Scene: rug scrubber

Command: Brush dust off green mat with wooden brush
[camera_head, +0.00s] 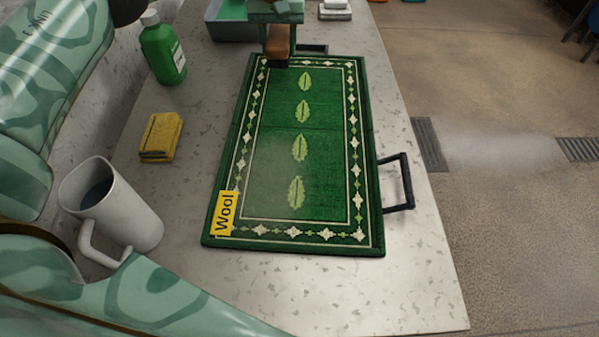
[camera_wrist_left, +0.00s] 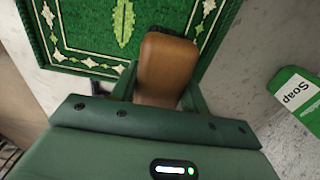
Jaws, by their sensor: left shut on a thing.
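The green mat (camera_head: 275,185) lies flat on the counter, with a white patterned border, a row of light leaves and a yellow "Wool" tag (camera_head: 224,213). A faint dusty patch shows on its lower left half. My left gripper (camera_head: 281,45) is over the mat's far end, shut on the wooden brush (camera_head: 278,42). In the left wrist view the brush's brown handle (camera_wrist_left: 165,68) sits between the fingers, with dark bristles at its far end. Whether the bristles touch the mat is hard to tell. My right gripper is not in view.
A green soap bottle (camera_head: 162,50), a yellow sponge (camera_head: 160,136) and a white mug (camera_head: 112,207) with dark liquid stand left of the mat. A grey tub (camera_head: 226,27) is behind. A black handle (camera_head: 398,184) juts out at the mat's right, near the counter edge.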

